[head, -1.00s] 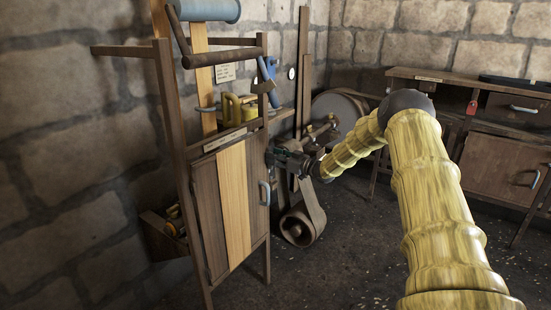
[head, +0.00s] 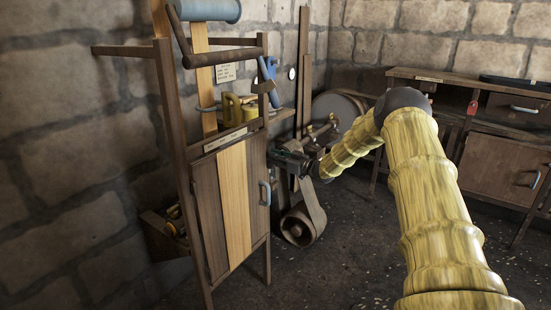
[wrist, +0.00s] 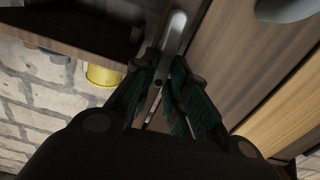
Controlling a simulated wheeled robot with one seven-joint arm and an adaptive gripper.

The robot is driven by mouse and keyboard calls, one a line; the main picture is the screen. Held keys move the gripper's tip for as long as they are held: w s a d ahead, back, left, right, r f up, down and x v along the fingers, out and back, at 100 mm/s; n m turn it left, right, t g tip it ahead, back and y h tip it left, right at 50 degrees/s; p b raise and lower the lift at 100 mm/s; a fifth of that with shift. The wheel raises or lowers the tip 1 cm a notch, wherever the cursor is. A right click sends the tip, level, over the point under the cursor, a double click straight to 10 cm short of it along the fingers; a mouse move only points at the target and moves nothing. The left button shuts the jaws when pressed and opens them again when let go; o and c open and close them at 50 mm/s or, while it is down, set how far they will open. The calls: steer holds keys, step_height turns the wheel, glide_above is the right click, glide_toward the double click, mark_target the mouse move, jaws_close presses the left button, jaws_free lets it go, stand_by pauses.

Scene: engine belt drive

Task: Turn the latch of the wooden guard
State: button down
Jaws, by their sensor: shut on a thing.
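The wooden guard (head: 235,200) is an upright door of dark planks with a lighter middle strip, set in a dark wooden frame. Its planks also fill the right of the wrist view (wrist: 250,70). The latch is a pale metal bar (wrist: 176,32) at the guard's edge by the frame. My gripper (head: 279,154) is at the guard's upper right corner. In the wrist view its fingers (wrist: 166,72) are shut on the latch's near end, which they partly hide. The latch is too small to make out in the head view.
A blue-grey handle (head: 265,193) sits on the guard below my gripper. Yellow items (head: 238,108) stand on the shelf above. A workbench (head: 470,80) stands at the right.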

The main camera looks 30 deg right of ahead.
mark_target(266, 161)
steer(key=n+b, duration=0.1)
steer(key=n, duration=0.3)
steer(key=a+f+n+b, duration=0.1)
steer(key=n+b, duration=0.1)
steer(key=n, duration=0.2)
steer(key=s+a+f+n+b, duration=0.1)
steer(key=n, duration=0.4)
steer(key=shift+b, duration=0.35)
steer(key=shift+a+f+n+b, duration=0.1)
steer(key=shift+f+n+b, duration=0.1)
steer(key=shift+n+b, duration=0.5)
steer(key=shift+f+n+b, duration=0.15)
steer(key=shift+n+b, duration=0.1)
steer(key=shift+n, duration=0.85)
steer(key=c, duration=1.4)
jaws_free()
